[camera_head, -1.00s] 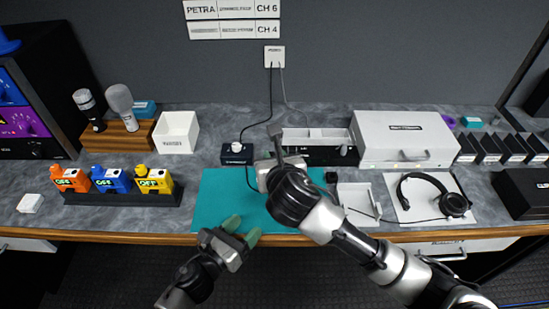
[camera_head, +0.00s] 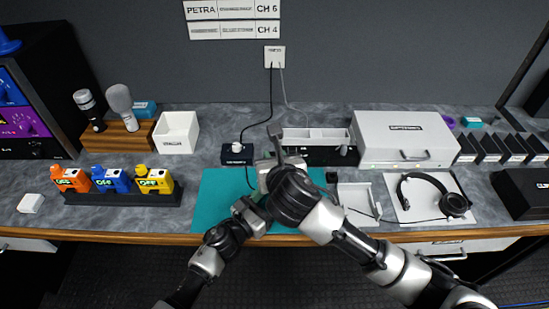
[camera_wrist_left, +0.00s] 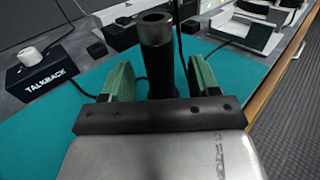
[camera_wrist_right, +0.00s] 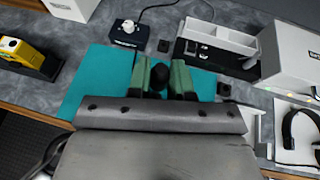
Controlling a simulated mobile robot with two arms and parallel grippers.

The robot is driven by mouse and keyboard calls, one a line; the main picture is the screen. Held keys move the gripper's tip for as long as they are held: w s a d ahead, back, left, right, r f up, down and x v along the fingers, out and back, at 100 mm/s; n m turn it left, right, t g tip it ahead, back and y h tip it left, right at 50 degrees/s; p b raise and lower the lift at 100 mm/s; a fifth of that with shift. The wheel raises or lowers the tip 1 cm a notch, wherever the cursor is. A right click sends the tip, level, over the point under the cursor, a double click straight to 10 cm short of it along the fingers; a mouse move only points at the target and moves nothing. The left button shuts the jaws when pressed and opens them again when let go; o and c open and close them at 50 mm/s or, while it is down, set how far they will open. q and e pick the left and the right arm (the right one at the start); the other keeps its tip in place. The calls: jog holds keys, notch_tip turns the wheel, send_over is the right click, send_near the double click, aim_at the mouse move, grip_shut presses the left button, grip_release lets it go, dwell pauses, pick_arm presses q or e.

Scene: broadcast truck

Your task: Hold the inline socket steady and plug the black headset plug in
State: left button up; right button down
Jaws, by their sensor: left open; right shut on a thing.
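A black tube-shaped piece, which looks like the inline socket (camera_wrist_left: 156,55), stands between the spread green fingers of my left gripper (camera_wrist_left: 160,82), with gaps on both sides. Its round end (camera_wrist_right: 158,77) shows in the right wrist view between the green fingers of my right gripper (camera_wrist_right: 160,84), which is shut on it. In the head view both sets of fingertips are hidden behind my right wrist, over the teal mat (camera_head: 215,205). The headset (camera_head: 452,204) lies on a white pad at the right. I cannot make out its plug clearly.
The talkback box (camera_head: 236,154) stands behind the mat, with a cable running onto it. A white tray (camera_head: 347,196) is right of the mat. A grey case (camera_head: 405,130) stands behind. Coloured switch packs (camera_head: 111,181) are at the left.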

pick_arm(q)
jog(key=shift+x, duration=1.1)
jog(key=shift+c, duration=0.2)
jog(key=shift+o, duration=0.2)
jog(key=shift+c, duration=0.4)
jog(key=c, duration=0.9)
jog(key=shift+c, duration=0.2)
